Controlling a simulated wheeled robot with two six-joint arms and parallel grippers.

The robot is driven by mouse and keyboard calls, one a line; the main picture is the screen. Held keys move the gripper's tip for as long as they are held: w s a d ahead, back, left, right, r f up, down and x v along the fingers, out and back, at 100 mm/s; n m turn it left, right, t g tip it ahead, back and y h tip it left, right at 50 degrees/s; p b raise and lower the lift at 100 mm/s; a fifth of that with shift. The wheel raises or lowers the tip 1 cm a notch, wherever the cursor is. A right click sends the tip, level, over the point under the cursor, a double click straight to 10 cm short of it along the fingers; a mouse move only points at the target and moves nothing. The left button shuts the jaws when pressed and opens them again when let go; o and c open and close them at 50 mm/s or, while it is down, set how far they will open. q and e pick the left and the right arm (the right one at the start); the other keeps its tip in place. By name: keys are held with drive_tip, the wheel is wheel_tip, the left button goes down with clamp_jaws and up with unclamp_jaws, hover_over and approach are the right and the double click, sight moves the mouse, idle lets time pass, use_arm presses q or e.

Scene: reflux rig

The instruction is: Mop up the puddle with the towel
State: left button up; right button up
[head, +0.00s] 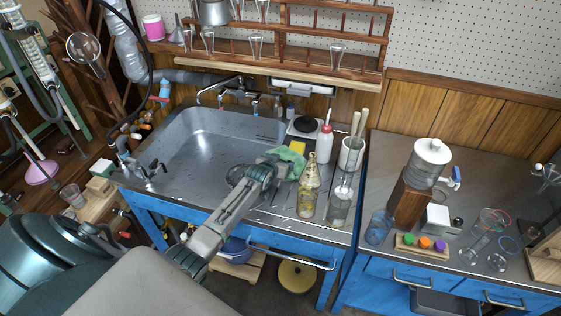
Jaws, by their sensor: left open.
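A green towel (291,159) lies crumpled on the metal counter at the right side of the sink. My left gripper (275,166) reaches in from the lower left and is at the towel's near left edge, over the sink's right rim. Its jaws are open; whether they touch the towel I cannot tell. The arm hides part of the counter and basin below it. I cannot make out a puddle for certain on the grey metal. My right gripper is out of view.
The steel sink (200,140) is left of the towel. A yellow sponge (298,146), a red-capped wash bottle (325,143), a patterned flask (310,172), glass beakers (339,206) and a white jar with pestles (352,154) crowd its right. A wooden glassware rack (330,62) hangs behind.

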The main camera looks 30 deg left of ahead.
use_arm(q)
drive_tip(key=c, duration=1.4)
clamp_jaws()
drive_tip(key=shift+s, duration=0.1)
